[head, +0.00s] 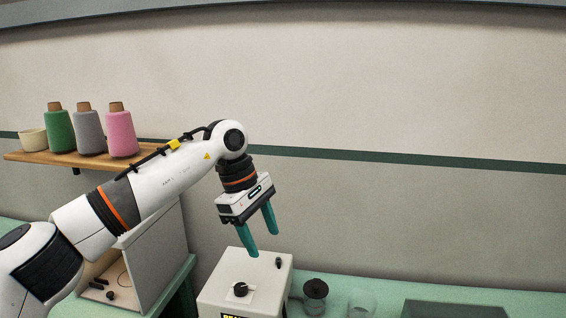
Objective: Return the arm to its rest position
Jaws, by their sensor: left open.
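My left arm comes in from the left and bends downward at the wrist. My left gripper (262,243) hangs with its two teal fingers apart and nothing between them. In the picture it shows over the top of a white box-shaped device with a black knob (222,277); I cannot tell how far above the device the fingertips are. My right gripper is out of view.
A wooden shelf (25,157) on the left wall carries green (59,131), grey (89,131) and pink (121,134) yarn cones and a cream cup (33,140). A dark jar (315,294), a clear glass (361,304) and a grey tray (455,309) stand right of the device.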

